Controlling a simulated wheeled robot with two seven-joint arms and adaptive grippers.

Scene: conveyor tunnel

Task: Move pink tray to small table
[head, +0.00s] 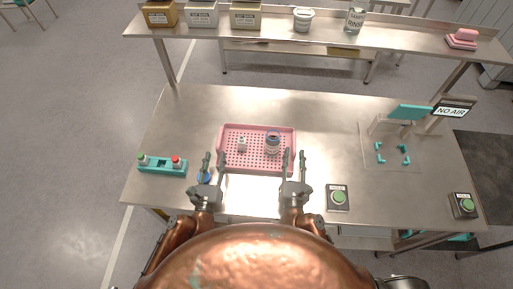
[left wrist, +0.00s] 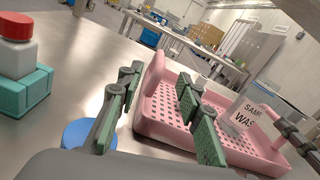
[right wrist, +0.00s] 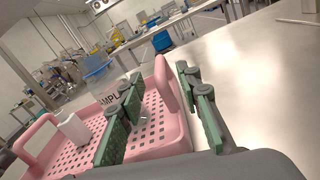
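The pink tray (head: 257,172) lies flat on the steel table in the head view. It holds a small white bottle (head: 242,144) and a clear labelled jar (head: 272,143). My left gripper (head: 214,161) is open at the tray's left end; the left wrist view shows one finger outside and one inside the raised end wall (left wrist: 155,72). My right gripper (head: 295,162) is open at the right end; the right wrist view shows its fingers either side of that end wall (right wrist: 163,85). I cannot tell which surface is the small table.
A green-button box (head: 338,197) and a teal fixture (head: 392,153) stand right. A raised shelf (head: 320,38) spans the back.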

